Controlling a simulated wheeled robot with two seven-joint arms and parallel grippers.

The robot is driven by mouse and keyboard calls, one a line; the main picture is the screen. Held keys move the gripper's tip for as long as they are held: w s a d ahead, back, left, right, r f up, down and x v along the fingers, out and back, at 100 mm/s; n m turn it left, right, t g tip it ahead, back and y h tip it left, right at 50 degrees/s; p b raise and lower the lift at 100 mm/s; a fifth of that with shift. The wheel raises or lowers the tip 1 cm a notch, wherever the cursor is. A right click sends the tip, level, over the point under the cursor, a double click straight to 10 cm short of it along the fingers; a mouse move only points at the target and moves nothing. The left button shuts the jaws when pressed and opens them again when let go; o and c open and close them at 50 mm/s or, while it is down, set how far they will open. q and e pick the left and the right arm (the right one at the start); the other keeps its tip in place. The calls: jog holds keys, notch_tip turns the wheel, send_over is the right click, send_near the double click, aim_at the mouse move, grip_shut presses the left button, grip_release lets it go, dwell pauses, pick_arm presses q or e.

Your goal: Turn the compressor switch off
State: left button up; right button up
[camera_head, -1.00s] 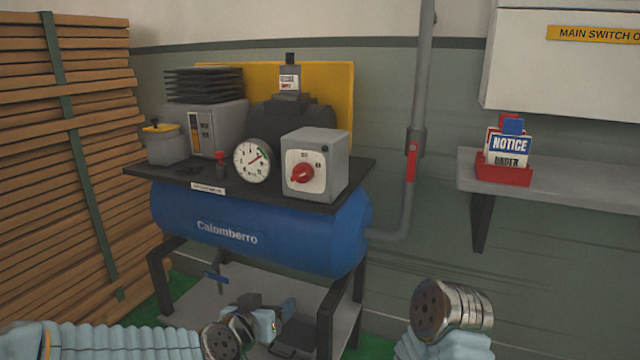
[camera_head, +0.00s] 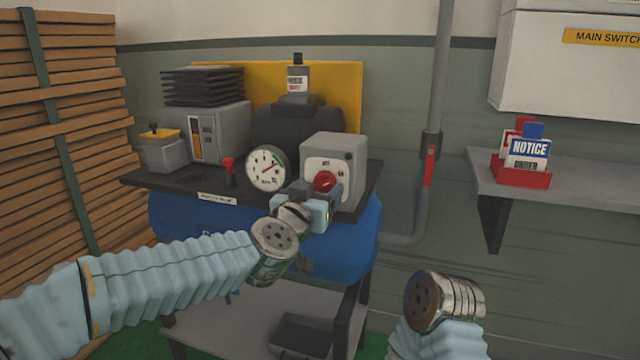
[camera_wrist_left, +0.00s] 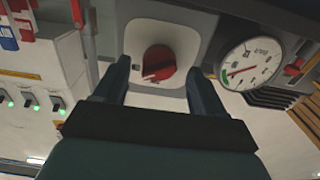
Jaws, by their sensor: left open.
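The compressor switch is a grey box (camera_head: 348,158) with a white face plate and a round red knob (camera_head: 325,182), standing on the black shelf above the blue tank (camera_head: 356,232). My left gripper (camera_head: 326,203) is just in front of the box, by the knob, and partly covers the lower face. In the left wrist view the red knob (camera_wrist_left: 159,63) shows between and just beyond the two open fingers (camera_wrist_left: 160,82); I cannot tell whether they touch it. My right arm shows at the bottom right of the head view, but its gripper fingers are out of sight.
A round pressure gauge (camera_head: 267,168) stands left of the switch box. A small red-topped valve (camera_head: 229,170) is further left. A vertical grey pipe with a red lever (camera_head: 429,166) runs at the right. A wall shelf (camera_head: 590,182) holds a red tray of notice cards (camera_head: 522,178).

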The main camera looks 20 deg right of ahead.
pick_arm(q)
jog(key=shift+x, duration=0.95)
jog(key=shift+s, duration=0.1)
jog(key=c, duration=1)
jog(key=shift+c, duration=0.2)
jog(key=shift+n, duration=0.3)
jog(key=n+b, duration=0.1)
jog(key=n, duration=0.4)
jog(key=shift+f, duration=0.1)
jog(key=n+b, duration=0.1)
jog(key=n, duration=0.2)
jog(key=shift+n+b, duration=0.4)
jog(key=shift+n, duration=1.2)
